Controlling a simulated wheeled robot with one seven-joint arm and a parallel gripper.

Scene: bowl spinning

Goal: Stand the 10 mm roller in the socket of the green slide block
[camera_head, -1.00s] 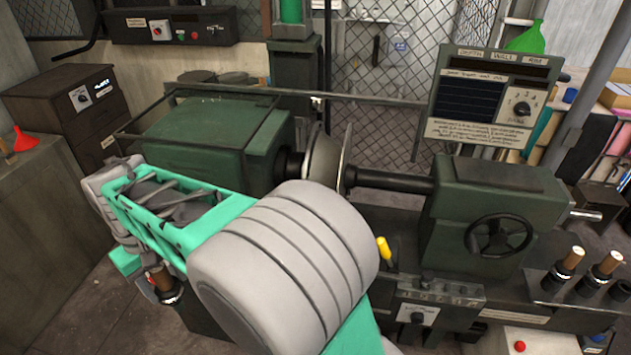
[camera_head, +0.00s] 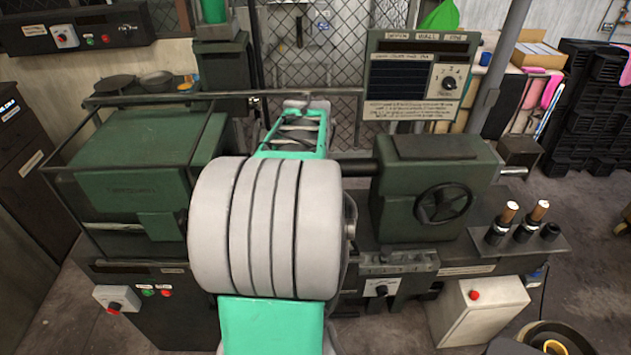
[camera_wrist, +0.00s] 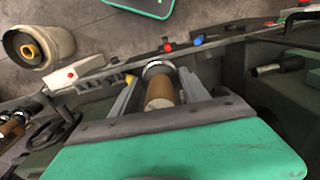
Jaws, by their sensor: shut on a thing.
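My gripper (camera_wrist: 160,84) is shut on a roller with a wooden handle (camera_wrist: 160,93) and a metal-ringed dark end, seen in the wrist view. The handle lies between the two grey fingers and points towards the wrist camera. In the head view my own arm hides the gripper and the held roller. Two more wooden-handled rollers (camera_head: 505,222) (camera_head: 535,218) stand in a rack at the right. I cannot surely pick out the green slide block or its socket; part of the machine's middle is behind my arm.
The green lathe has a headstock housing (camera_head: 130,165) at the left and a tailstock with a handwheel (camera_head: 443,203) at the right. A grey slide with controls (camera_head: 395,262) lies right of my arm. A white box with a red button (camera_head: 478,308) stands at the front right.

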